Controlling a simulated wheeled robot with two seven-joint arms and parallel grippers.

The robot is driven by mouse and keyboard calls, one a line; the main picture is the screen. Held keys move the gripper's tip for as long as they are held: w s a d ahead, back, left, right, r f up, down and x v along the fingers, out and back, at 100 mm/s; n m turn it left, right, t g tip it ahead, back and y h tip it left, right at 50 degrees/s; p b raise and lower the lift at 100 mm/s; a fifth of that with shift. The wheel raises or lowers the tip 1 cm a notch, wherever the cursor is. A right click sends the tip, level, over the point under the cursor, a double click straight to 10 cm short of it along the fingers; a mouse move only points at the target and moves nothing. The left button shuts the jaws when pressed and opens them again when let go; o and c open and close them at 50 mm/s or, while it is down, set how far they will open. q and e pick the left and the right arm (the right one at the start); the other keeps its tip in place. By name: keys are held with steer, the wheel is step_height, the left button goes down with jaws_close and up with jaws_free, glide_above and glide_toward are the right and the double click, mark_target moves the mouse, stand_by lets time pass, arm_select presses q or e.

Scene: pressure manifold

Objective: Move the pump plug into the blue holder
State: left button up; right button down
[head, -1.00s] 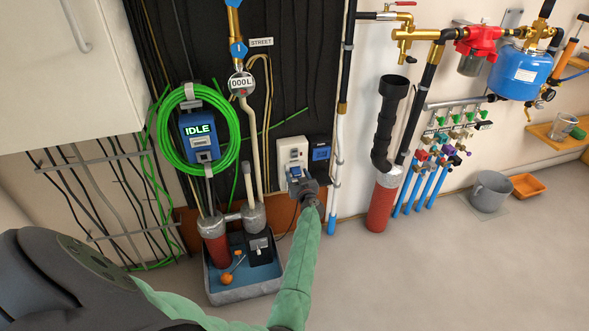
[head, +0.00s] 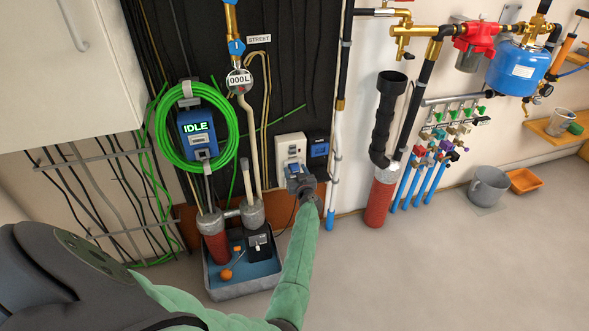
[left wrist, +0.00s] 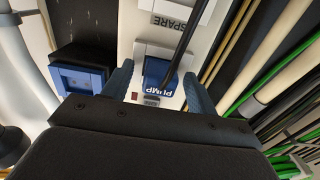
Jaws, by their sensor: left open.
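The blue pump plug, labelled PUMP, (left wrist: 158,76) sits at the white outlet panel in the left wrist view, with a dark cable running across it. It also shows small in the head view (head: 294,168). My left gripper (head: 297,174) is open in front of it. In the left wrist view the gripper's blue-grey fingers (left wrist: 158,88) stand on either side of the plug, with gaps visible. The blue holder (head: 318,150) is on the wall just right of the outlet panel. In the left wrist view it is at left (left wrist: 82,79), with a dark recess. My right gripper is not in view.
The white outlet panel (head: 291,146) has another part marked SPARE (left wrist: 170,20). A white pipe (head: 334,190) runs close to the right of the holder. A grey tray (head: 245,286) with pump parts stands below left. The floor at right is mostly clear.

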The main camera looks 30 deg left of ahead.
mark_target(296, 173)
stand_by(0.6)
arm_select(q)
steer(key=shift+p, duration=0.55)
jaws_close()
steer(key=shift+d, duration=0.1)
stand_by(0.4)
steer(key=shift+s+d, duration=0.1)
steer(key=shift+s, duration=0.05)
steer(key=shift+p+v, duration=1.75)
steer(key=shift+v, duration=0.95)
steer(key=shift+s+d, duration=0.1)
steer(key=shift+d, duration=0.05)
